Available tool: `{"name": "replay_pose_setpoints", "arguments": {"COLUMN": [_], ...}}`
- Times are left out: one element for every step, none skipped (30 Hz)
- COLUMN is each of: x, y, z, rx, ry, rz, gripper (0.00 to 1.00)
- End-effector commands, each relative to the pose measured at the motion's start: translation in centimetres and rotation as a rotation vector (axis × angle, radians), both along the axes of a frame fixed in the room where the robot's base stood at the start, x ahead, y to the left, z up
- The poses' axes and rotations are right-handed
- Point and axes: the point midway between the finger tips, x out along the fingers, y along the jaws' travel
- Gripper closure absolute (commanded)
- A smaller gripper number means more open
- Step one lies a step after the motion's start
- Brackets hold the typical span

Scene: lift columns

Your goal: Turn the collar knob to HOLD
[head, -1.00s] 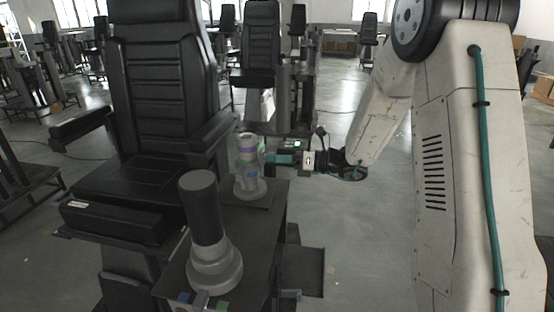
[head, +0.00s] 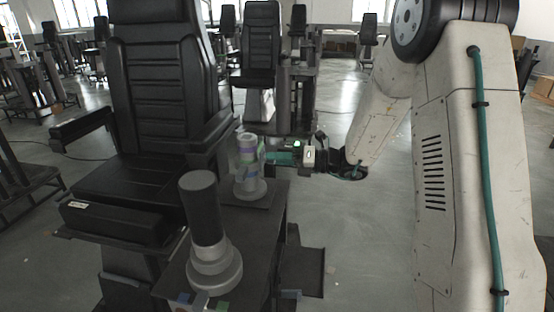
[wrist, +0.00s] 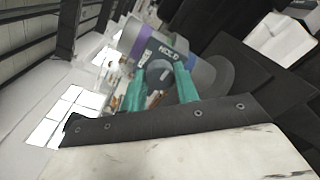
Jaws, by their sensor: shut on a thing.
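The collar knob (wrist: 160,72) is a dark round knob on the side of a grey column's collar. In the wrist view it sits between the two teal fingers of my gripper (wrist: 160,88), which is shut on it. A HOLD label (wrist: 170,51) shows on the collar just above the knob. The lift column (head: 246,170), light grey with a purple band (wrist: 131,36), stands upright on a round base in the head view. My gripper (head: 266,156) reaches it from the right there. The knob itself is too small to make out in the head view.
A second column with a dark grey top (head: 205,210) stands nearer on the same dark stand (head: 262,225). A black padded chair (head: 160,80) is close on the left. Open grey floor (head: 370,235) lies right of the stand. More chairs stand behind.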

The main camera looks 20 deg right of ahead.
Motion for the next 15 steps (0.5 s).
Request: {"name": "replay_pose_setpoints", "arguments": {"x": [0.24, 0.24, 0.24, 0.23, 0.22, 0.19, 0.17, 0.16, 0.14, 0.12, 0.11, 0.1, 0.07, 0.03, -0.07], "y": [-0.23, -0.23, -0.23, -0.22, -0.2, -0.16, -0.13, -0.1, -0.06, -0.04, -0.04, -0.03, -0.06, -0.14, -0.35], "z": [0.16, 0.16, 0.16, 0.15, 0.14, 0.13, 0.11, 0.1, 0.09, 0.08, 0.07, 0.05, 0.05, 0.06, 0.06], "rx": [0.0, 0.0, 0.0, -0.001, -0.001, 0.0, 0.0, 0.0, -0.001, -0.001, 0.0, 0.0, 0.0, -0.001, -0.001], "ry": [-0.004, -0.004, -0.005, -0.004, -0.004, -0.003, -0.003, -0.003, -0.002, -0.002, -0.003, -0.002, -0.002, -0.002, -0.002], "rz": [-0.008, -0.008, -0.008, -0.007, -0.007, -0.006, -0.006, -0.004, -0.003, -0.003, -0.003, -0.002, -0.002, -0.003, -0.003], "gripper": [0.92, 0.92, 0.64, 0.56, 0.48, 0.48, 0.48, 0.48, 0.48, 0.48, 0.48, 0.48, 0.48, 0.48, 0.48]}}
